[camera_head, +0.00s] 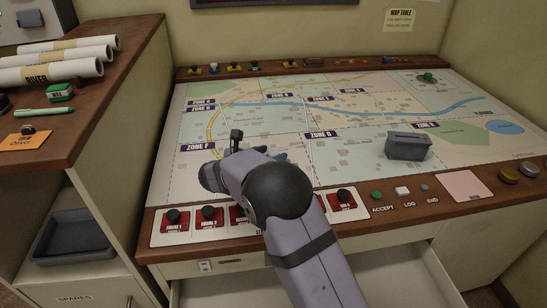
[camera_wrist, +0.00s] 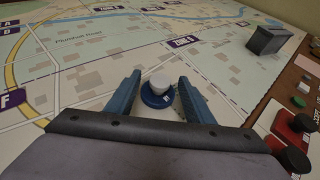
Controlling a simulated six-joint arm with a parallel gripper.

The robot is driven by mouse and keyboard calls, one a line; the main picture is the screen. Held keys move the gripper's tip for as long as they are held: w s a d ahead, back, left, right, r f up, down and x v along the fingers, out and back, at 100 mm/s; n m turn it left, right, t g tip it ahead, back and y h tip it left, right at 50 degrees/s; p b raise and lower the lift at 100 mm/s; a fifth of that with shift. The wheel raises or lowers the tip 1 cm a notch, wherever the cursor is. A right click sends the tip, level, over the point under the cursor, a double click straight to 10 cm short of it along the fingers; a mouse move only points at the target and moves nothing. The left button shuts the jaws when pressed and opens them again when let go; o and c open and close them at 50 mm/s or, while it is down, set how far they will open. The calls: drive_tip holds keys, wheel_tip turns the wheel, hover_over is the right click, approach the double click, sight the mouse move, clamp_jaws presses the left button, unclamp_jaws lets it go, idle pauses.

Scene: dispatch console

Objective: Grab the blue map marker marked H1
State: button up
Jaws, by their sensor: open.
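The blue map marker (camera_wrist: 158,97), a round blue base with a white knob on top, stands upright on the map table in the wrist view. A small label on its base is too small to read surely. My gripper (camera_wrist: 159,80) is open, with one blue finger on each side of the marker; I see a gap to each finger.
A grey slotted box (camera_head: 408,146) stands on the map to the right. Red switch panels (camera_head: 209,217) line the front edge. Several small markers (camera_head: 214,68) stand along the back ledge. A green piece (camera_head: 427,77) is at the far right. The map around the marker is clear.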

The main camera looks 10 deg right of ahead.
sight(273, 152)
drive_tip(key=shift+x, duration=1.05)
drive_tip(key=c, duration=1.1)
drive_tip(key=shift+c, duration=0.2)
wheel_tip(273, 152, up, 10)
drive_tip(key=shift+r, duration=0.1)
